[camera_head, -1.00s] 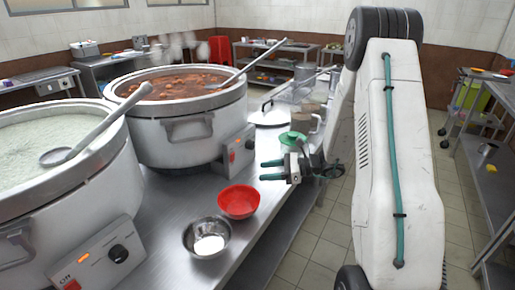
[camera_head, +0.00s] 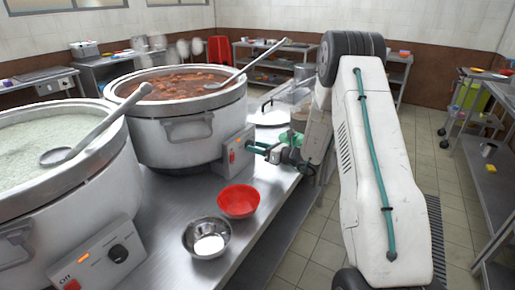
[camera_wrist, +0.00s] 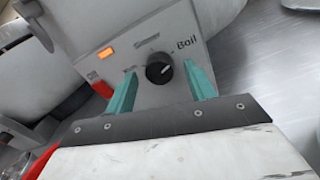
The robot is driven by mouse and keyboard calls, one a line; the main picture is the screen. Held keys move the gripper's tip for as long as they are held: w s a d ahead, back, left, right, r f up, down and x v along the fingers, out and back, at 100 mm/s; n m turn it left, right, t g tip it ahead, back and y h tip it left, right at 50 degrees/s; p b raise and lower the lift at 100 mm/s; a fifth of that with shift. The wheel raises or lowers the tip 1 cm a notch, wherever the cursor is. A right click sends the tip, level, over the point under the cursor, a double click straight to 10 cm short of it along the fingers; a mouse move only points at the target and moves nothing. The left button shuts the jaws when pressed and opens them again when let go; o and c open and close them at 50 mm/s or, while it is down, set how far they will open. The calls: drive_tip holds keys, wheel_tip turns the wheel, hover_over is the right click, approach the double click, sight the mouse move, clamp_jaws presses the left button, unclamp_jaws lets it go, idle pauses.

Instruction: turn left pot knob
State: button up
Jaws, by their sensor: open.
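The left pot (camera_head: 60,190), full of white congee, stands at the near left in the head view. Its knob (camera_head: 118,253) is black, on a sloped control box, and my gripper is away from it. The second pot (camera_head: 180,130), full of red-brown stew, stands behind and to the right. My gripper (camera_head: 262,149) is at that stew pot's control box (camera_head: 234,152). In the wrist view, a black knob (camera_wrist: 159,69) lies between my open teal fingers, with gaps on both sides. Its white mark points right, towards the lower side of the "Boil" label (camera_wrist: 186,43). An orange lamp (camera_wrist: 106,54) is lit.
A red bowl (camera_head: 238,202) and a steel bowl (camera_head: 206,238) with white contents stand on the steel counter (camera_head: 172,200) before the stew pot. Ladles rest in both pots. Tiled floor (camera_head: 310,225) is free right of the counter.

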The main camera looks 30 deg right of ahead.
drive_tip(key=shift+w, duration=0.1)
drive_tip(key=shift+a, duration=0.1)
drive_tip(key=c, duration=1)
drive_tip(key=shift+o, duration=0.2)
drive_tip(key=shift+n, duration=0.3)
drive_tip(key=n, duration=0.6)
drive_tip(key=shift+r, duration=0.1)
drive_tip(key=n+h, duration=0.1)
drive_tip(key=n, duration=0.5)
drive_tip(key=shift+n, duration=0.4)
drive_tip(key=o, duration=1)
drive_tip(key=shift+c, duration=0.2)
